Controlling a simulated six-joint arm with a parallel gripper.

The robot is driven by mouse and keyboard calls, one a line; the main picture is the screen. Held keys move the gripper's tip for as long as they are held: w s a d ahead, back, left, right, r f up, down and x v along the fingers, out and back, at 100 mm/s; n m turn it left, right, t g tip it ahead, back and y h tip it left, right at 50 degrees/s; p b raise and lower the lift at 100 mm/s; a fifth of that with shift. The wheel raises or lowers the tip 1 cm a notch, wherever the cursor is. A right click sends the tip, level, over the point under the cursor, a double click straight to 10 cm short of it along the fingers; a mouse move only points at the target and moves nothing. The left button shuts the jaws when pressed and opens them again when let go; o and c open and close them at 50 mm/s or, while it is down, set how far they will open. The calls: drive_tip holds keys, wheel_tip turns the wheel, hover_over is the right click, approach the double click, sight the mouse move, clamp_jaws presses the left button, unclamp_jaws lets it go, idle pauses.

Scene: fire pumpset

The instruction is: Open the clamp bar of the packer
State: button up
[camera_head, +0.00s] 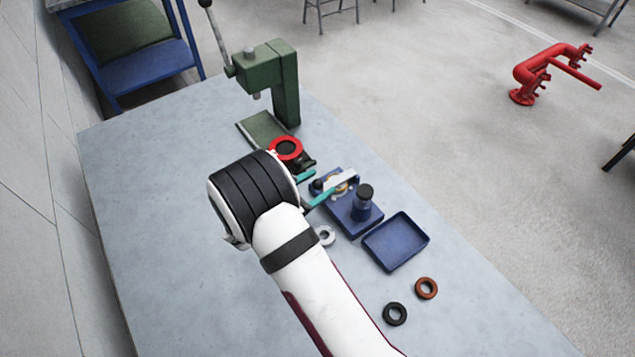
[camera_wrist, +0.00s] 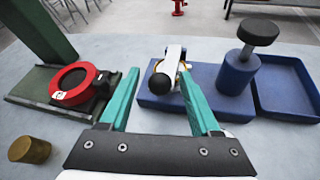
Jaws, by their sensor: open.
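The packer appears to be the blue block (camera_head: 352,215) with a blue post and black knob (camera_head: 365,191) on its right; it also shows in the wrist view (camera_wrist: 205,103). A pale metal clamp bar (camera_head: 343,179) lies across its left part, over a brass-coloured piece. In the wrist view the bar (camera_wrist: 171,66) points toward me and has a black ball (camera_wrist: 159,83) at its near end. My gripper (camera_head: 314,185) has teal fingers, spread apart and empty. In the wrist view its fingertips (camera_wrist: 158,73) stand either side of the ball and bar; contact cannot be told.
A green press (camera_head: 283,85) stands at the back left. A red ring (camera_head: 286,148) on a black part sits left of my gripper. A blue tray (camera_head: 397,242), a black ring (camera_head: 395,314) and a brown ring (camera_head: 426,288) lie right. The table's left side is clear.

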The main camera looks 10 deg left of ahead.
drive_tip(key=shift+w+d, duration=0.1)
drive_tip(key=shift+w, duration=0.05)
clamp_jaws()
idle(1.4)
